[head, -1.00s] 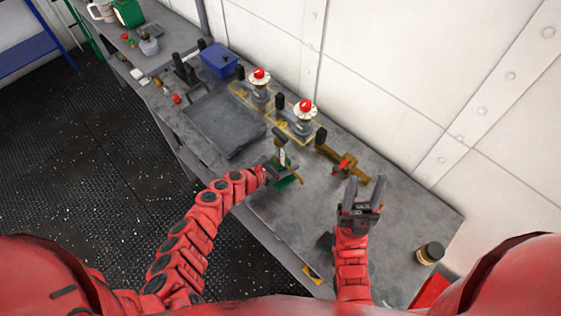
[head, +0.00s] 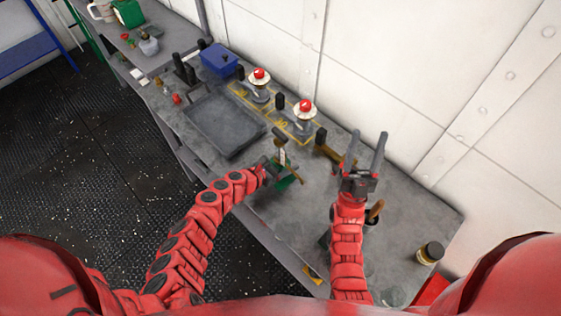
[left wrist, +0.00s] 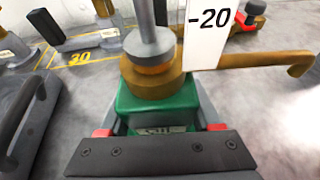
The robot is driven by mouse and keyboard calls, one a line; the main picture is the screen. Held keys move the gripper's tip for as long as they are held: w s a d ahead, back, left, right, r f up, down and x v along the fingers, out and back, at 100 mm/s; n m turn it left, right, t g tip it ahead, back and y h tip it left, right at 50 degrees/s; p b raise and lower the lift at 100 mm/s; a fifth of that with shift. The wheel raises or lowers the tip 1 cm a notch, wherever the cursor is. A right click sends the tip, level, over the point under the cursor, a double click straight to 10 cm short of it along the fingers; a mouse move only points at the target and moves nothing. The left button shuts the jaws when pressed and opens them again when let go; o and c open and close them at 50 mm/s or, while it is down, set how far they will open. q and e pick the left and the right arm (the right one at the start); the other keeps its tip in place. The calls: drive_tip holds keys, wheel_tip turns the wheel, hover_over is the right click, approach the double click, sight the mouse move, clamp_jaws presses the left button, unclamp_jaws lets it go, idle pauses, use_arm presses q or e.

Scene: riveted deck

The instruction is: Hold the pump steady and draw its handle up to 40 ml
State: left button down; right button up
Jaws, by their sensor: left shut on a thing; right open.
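The pump has a green body (head: 290,181), a brass collar (left wrist: 152,84) with a side spout, and a white scale (head: 283,157). It stands upright on the bench. My left gripper (head: 270,169) is shut on the green body, and its red pads flank the body (left wrist: 150,110) in the left wrist view. A grey rod (left wrist: 148,42) rises from the collar, and "-20" reads on the scale (left wrist: 207,32). The handle (head: 279,134) shows as a dark piece on top in the head view. My right gripper (head: 366,148) is open and empty, right of the pump.
Two red-topped devices (head: 304,112) stand on yellow-marked places behind the pump. A grey tray (head: 224,126) and a blue box (head: 219,60) are to the left. A brass fitting (head: 328,152) is partly hidden by my right gripper. A jar (head: 430,253) stands at the right.

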drive_tip(key=w+f+m+g, duration=0.2)
drive_tip(key=w+g, duration=0.2)
drive_tip(key=w, duration=1)
drive_tip(key=w+f+m+g, duration=0.15)
drive_tip(key=w+g, duration=0.25)
drive_tip(key=w, duration=1)
drive_tip(key=w+a+r+n+g+y, duration=0.3)
drive_tip(key=w+a+n+g+y, duration=0.3)
drive_tip(key=w+a+y, duration=0.6)
drive_tip(key=s+a+n+g, duration=0.1)
drive_tip(key=a+n+g, duration=0.3)
drive_tip(key=a, duration=0.7)
drive_tip(key=n+g+h, duration=0.5)
drive_tip(key=g+h, duration=0.2)
drive_tip(key=g, duration=0.6)
hover_over(277, 129)
wheel_tip(277, 129, down, 4)
wheel_tip(277, 129, down, 11)
drive_tip(key=shift+f, duration=0.1)
